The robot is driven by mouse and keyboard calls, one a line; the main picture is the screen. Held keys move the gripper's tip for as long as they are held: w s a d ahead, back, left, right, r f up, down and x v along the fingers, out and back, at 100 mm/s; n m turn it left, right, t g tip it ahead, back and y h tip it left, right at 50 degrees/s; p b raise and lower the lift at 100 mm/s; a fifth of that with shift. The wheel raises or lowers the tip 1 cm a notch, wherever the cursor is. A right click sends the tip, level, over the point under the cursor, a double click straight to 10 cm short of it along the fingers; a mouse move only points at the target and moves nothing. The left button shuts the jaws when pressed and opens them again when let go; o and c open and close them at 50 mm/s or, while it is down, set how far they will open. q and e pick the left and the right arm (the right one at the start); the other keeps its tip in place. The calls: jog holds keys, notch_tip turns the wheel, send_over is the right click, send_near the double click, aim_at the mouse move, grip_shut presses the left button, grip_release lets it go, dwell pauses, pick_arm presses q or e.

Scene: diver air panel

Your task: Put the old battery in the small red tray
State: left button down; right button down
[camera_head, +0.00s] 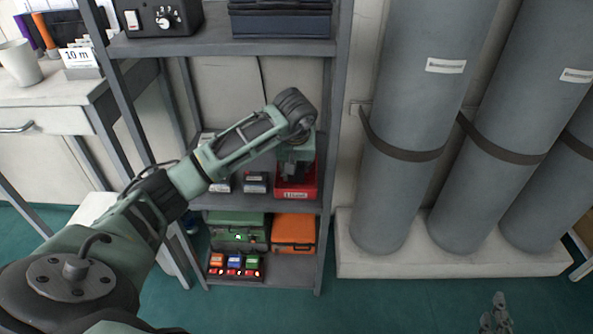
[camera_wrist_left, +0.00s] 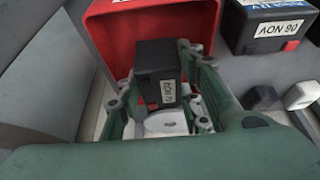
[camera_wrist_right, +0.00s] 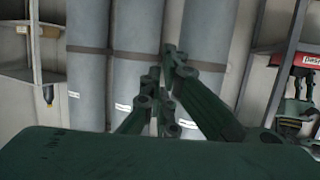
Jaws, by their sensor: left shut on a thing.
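The small red tray (camera_head: 311,187) stands on the middle shelf, with a white label on its front. My left gripper (camera_head: 294,178) points down at it, partly hidden by my wrist. In the left wrist view, the left gripper (camera_wrist_left: 157,98) is shut on the old battery (camera_wrist_left: 155,58), a black block with a small white label. The battery shows against the red tray (camera_wrist_left: 205,22); I cannot tell whether it touches the tray floor. My right gripper (camera_head: 497,312) is low at the bottom right, away from the shelf. Its fingers (camera_wrist_right: 163,75) look together and empty.
Dark batteries (camera_head: 256,182) stand left of the tray; one shows a date label (camera_wrist_left: 278,28). A shelf board (camera_head: 220,42) is above. Below are a green case (camera_head: 237,224), an orange case (camera_head: 293,232) and small coloured units (camera_head: 235,263). Tall grey cylinders (camera_head: 410,110) stand right.

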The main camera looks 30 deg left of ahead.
pick_arm(q)
jog(key=shift+f, duration=0.65)
pick_arm(e)
jog(key=shift+w+a+r+t+y, duration=0.2)
jog(key=shift+r+t, duration=0.15)
jog(key=shift+r, duration=0.25)
jog(key=shift+w+a+r+t+y, duration=0.1)
jog(key=shift+w+r+t, duration=0.1)
jog(key=shift+r+t, duration=0.25)
pick_arm(q)
jog(key=shift+f, duration=0.1)
pick_arm(e)
jog(key=shift+r, duration=0.2)
pick_arm(q)
jog(key=c, duration=1.2)
grip_release()
jog(key=shift+r, duration=0.25)
jog(key=p+v, duration=0.1)
jog(key=v, duration=0.4)
jog(key=shift+r, duration=0.25)
jog(key=p+v, duration=0.1)
jog(key=v, duration=0.5)
jog(key=shift+s+p, duration=0.15)
jog(key=shift+p, duration=0.25)
pick_arm(e)
jog(key=s+d+f+g+h, duration=0.2)
jog(key=s+d+f+g, duration=0.2)
jog(key=s+f+g, duration=0.4)
notch_tip(320, 180, down, 4)
jog(key=shift+s, duration=0.8)
